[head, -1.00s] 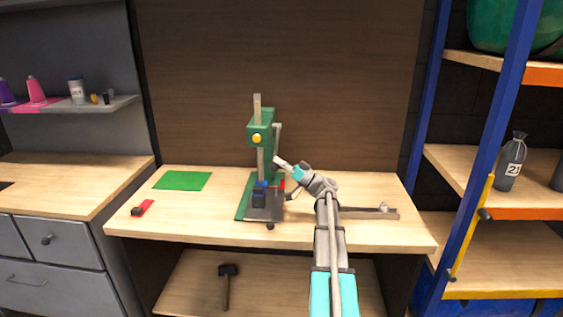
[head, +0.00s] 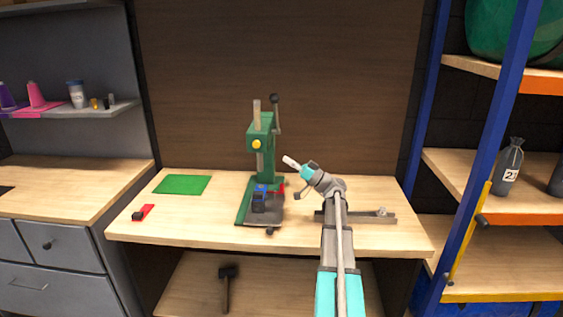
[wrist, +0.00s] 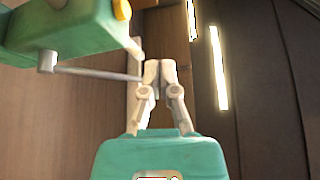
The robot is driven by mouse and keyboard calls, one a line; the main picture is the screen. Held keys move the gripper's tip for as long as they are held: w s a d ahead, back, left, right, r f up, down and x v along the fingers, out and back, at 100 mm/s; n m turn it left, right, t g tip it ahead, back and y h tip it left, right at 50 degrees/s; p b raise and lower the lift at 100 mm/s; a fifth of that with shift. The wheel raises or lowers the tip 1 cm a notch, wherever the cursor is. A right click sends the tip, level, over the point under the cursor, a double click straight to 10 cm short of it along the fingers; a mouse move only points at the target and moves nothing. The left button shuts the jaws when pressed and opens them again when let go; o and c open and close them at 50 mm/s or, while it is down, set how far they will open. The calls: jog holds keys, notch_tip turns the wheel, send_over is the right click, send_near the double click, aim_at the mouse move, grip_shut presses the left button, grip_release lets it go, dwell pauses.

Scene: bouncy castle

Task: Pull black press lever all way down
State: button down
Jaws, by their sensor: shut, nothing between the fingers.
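The green arbor press (head: 262,128) stands on the bench, and its head also shows at the left of the wrist view (wrist: 75,25). Its lever (head: 277,117) points up at the right side of the press head, with a black ball knob (head: 274,98) on top. My gripper (head: 287,160) is to the right of the press column, below the lever, and apart from the knob. In the wrist view my gripper (wrist: 158,68) has its fingertips together and holds nothing. A thin grey rod (wrist: 95,73) runs from the press towards the fingers there; whether it touches them cannot be told.
A blue and black block (head: 259,198) sits on the press base. A green mat (head: 182,184) and a small red item (head: 143,212) lie to the left. A grey bar (head: 375,217) lies at the right. The bench's left front is mostly clear.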

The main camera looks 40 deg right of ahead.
jog(key=b+v, duration=0.3)
jog(key=v, duration=0.4)
jog(key=shift+d, duration=0.15)
dwell(0.5)
jog(key=w+a+f+m+g+h, duration=0.15)
jog(key=a+f+g, duration=0.3)
jog(key=a, duration=0.55)
jog(key=w+a+f+g, duration=0.25)
jog(key=a+f, duration=0.25)
jog(key=a, duration=0.5)
jog(key=w+a+f+m+g+h, duration=0.1)
jog(key=a+f+g, duration=0.35)
jog(key=a, duration=0.55)
jog(key=s+a+f+m+g+h, duration=0.3)
jog(key=s+a+f+g+h, duration=0.4)
jog(key=s+a+f+h, duration=0.85)
notch_tip(320, 180, up, 16)
jog(key=w+a+y+p, duration=0.1)
jog(key=y+p, duration=0.1)
jog(key=p, duration=1.2)
jog(key=shift+w+a+f+y, duration=0.15)
jog(key=shift+w+a+y, duration=0.05)
jog(key=shift+a+y, duration=0.1)
